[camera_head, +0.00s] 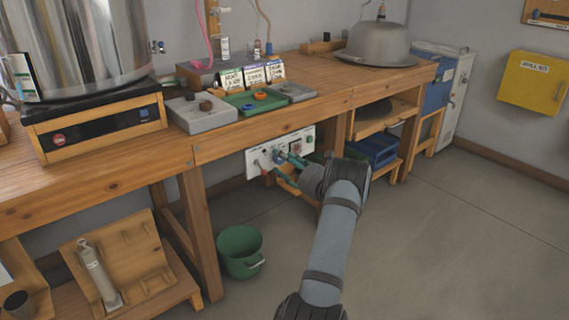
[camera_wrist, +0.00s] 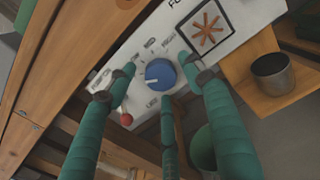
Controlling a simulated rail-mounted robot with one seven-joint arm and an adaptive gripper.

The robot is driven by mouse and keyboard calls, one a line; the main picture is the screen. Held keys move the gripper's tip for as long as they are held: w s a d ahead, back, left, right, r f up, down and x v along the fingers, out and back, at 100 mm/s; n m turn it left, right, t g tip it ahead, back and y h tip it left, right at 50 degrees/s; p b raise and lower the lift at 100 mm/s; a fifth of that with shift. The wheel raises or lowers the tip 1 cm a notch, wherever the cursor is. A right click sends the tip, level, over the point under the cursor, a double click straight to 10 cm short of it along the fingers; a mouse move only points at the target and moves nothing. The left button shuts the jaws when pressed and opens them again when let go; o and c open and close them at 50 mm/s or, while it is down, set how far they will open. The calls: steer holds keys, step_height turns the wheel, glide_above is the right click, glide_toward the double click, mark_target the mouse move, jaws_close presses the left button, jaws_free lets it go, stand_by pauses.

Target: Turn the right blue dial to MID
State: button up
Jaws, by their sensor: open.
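A blue dial (camera_wrist: 159,76) sits on a white control panel (camera_wrist: 238,18) with small labels around it; most are too blurred to read. A pale mark on the dial points to the left and slightly down in the wrist view. My gripper (camera_wrist: 161,82) has green fingers spread around the dial, one on each side and one below it. I cannot tell whether any finger touches it. In the head view the panel (camera_head: 308,136) hangs under the bench front, and my gripper (camera_head: 285,160) is in front of it, hiding part of it.
A red-tipped lever (camera_wrist: 126,118) is beside the left finger. A metal cup (camera_wrist: 272,76) stands on a wooden ledge right of the panel. The wooden bench top (camera_head: 330,75) runs above the panel. A green bucket (camera_head: 240,250) stands on the floor below; the floor at right is clear.

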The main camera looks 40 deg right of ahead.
steer(key=shift+c, duration=0.3)
steer(key=c, duration=1.1)
steer(key=shift+m+p, duration=5.25)
steer(key=shift+m, duration=2.55)
steer(key=o, duration=1.2)
steer(key=shift+c, duration=0.2)
